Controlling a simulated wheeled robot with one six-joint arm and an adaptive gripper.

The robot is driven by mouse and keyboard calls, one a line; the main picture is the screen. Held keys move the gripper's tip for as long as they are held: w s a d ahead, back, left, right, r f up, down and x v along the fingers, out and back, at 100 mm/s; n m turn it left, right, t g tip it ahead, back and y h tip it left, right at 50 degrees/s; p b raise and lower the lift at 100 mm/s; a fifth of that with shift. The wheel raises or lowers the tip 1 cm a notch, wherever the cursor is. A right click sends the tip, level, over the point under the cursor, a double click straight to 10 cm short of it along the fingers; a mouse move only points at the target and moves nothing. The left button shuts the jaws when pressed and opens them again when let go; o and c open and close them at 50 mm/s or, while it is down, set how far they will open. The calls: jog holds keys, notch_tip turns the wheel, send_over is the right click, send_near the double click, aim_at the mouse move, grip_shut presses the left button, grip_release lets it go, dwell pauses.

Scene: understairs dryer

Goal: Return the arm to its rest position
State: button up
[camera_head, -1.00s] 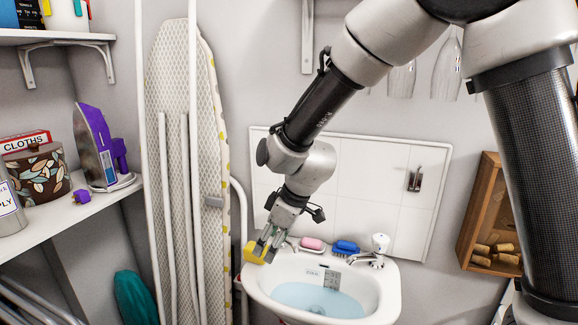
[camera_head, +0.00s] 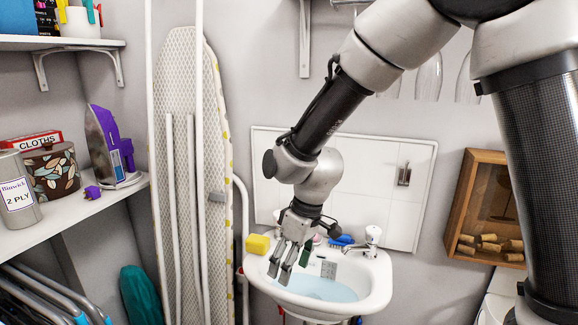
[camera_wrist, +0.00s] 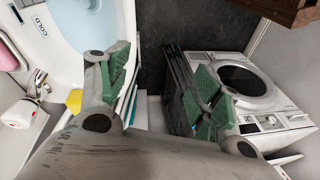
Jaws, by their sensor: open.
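My gripper (camera_head: 281,270) hangs over the left part of the white sink, fingers pointing down, open and empty. My arm reaches down to it from the upper right, bent at the elbow. In the wrist view my gripper (camera_wrist: 163,88) shows its two green-padded fingers spread wide, with nothing between them. A yellow sponge (camera_head: 258,244) rests on the sink's left back corner, apart from the fingers; part of it shows in the wrist view (camera_wrist: 74,100).
The sink (camera_head: 374,290) holds bluish water; its tap (camera_head: 372,238) and a blue brush (camera_head: 342,240) are at the back. An ironing board (camera_head: 190,150) stands left. A wooden crate (camera_head: 460,215) hangs right. A white front-loading machine (camera_wrist: 205,62) is below.

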jog(key=s+d+r+m+t+h, duration=0.1)
jog(key=s+d+r+m, duration=0.2)
jog(key=d, duration=0.9)
jog(key=s+d+r+m+t+h, duration=0.1)
jog(key=s+d+r+m, duration=0.3)
jog(key=d+r, duration=0.5)
jog(key=s+d+r+m+t, duration=0.2)
jog(key=s+d+r+m, duration=0.2)
jog(key=d, duration=1.1)
notch_tip(320, 180, up, 2)
jog(key=shift+s+r+t+h, duration=0.2)
jog(key=shift+s+t+h, duration=0.2)
jog(key=shift+s, duration=0.55)
jog(key=shift+d, duration=0.1)
